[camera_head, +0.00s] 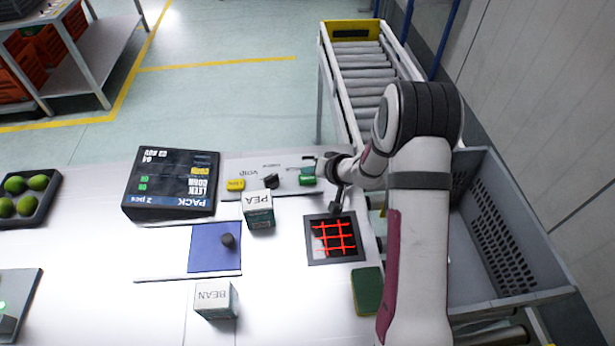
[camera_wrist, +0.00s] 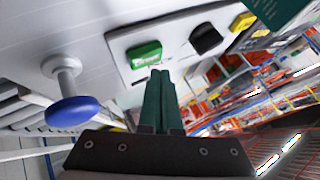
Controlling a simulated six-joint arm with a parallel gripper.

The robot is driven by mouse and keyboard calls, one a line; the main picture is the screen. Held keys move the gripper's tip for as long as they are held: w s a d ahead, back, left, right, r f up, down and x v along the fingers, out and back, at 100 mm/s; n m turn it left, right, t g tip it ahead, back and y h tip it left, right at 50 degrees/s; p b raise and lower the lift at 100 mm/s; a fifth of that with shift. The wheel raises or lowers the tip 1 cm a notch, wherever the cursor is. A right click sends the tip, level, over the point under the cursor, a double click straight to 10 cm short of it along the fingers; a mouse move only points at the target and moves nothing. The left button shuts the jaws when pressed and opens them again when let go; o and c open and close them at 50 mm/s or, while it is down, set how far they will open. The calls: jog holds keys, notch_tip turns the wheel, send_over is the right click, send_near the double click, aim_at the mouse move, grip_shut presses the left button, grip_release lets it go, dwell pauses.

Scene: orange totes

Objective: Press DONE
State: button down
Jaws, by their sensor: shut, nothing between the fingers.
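A light control panel holds a green button (camera_head: 307,181), a black knob (camera_head: 271,181) and a yellow button (camera_head: 236,185) in a row. Its small labels are too small to read, so I cannot tell which one is marked DONE. In the wrist view the green button (camera_wrist: 146,55) is nearest, with the black knob (camera_wrist: 205,40) and yellow button (camera_wrist: 243,22) beyond. My gripper (camera_wrist: 160,74) is shut and empty. Its green fingertips appear just below the green button, seemingly apart from it. In the head view my arm's end is at the panel's right end.
A dark display (camera_head: 171,182) stands left of the panel. A PEA box (camera_head: 258,209), a BEAN box (camera_head: 216,300), a blue mat (camera_head: 208,251) and a red-grid plate (camera_head: 334,239) lie in front. A grey tote (camera_head: 525,285) is right. A blue-topped post (camera_wrist: 72,110) stands left in the wrist view.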

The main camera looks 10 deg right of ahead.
aim_at(310, 181)
jog(key=shift+f, duration=0.1)
jog(key=shift+f, duration=0.35)
jog(key=shift+f, duration=0.5)
dwell(0.6)
jog(key=shift+r, duration=0.95)
jog(key=shift+r, duration=2.5)
